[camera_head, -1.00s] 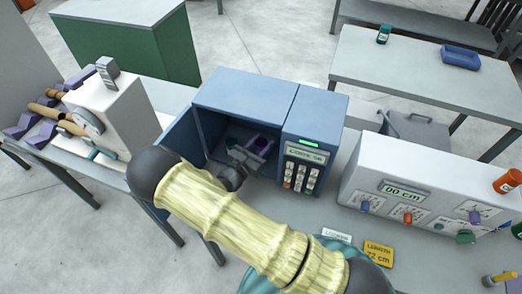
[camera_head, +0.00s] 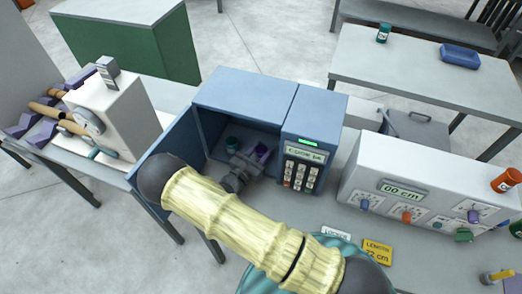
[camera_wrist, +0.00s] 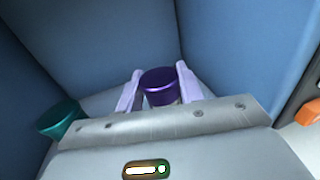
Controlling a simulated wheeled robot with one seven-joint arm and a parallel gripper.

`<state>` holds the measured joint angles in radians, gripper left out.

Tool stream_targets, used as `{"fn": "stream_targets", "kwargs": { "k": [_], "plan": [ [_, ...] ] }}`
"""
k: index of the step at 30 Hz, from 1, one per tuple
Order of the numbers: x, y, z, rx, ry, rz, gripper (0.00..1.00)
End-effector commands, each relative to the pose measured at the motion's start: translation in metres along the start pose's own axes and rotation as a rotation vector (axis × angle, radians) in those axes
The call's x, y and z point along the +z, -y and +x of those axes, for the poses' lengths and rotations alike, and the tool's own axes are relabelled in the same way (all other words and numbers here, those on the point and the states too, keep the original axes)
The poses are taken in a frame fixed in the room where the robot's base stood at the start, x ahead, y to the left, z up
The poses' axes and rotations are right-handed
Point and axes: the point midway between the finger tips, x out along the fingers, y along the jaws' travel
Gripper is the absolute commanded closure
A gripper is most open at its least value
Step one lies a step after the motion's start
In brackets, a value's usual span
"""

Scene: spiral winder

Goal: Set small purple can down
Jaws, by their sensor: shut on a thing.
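The small purple can (camera_wrist: 160,86) is between the two pale fingers of my gripper (camera_wrist: 158,92) in the wrist view, and the fingers are shut on it. In the head view the purple can (camera_head: 261,150) shows at the tip of my gripper (camera_head: 255,156), inside the open blue box (camera_head: 245,92). The can's top faces the wrist camera. Its lower part is hidden by my gripper, so I cannot tell whether it touches the box floor. A teal can (camera_head: 232,144) stands in the box to the left of my gripper and also shows in the wrist view (camera_wrist: 60,118).
The box's door (camera_head: 165,150) stands open at the left. A keypad panel (camera_head: 305,165) is at the box's right side. A white machine with knobs (camera_head: 420,190) stands further right. A white winder (camera_head: 110,110) is on the left. The box walls are close around my gripper.

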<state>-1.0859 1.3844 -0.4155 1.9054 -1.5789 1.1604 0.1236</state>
Motion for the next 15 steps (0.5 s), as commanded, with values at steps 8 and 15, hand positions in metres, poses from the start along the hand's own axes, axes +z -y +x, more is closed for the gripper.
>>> {"fn": "stream_targets", "kwargs": {
  "k": [8,15],
  "plan": [
    [-0.0004,-0.0004,-0.0006,0.002,0.0,0.0,0.42],
    [0.0041,-0.0004,-0.0005,0.002,0.0,0.001,0.42]
  ]
}}
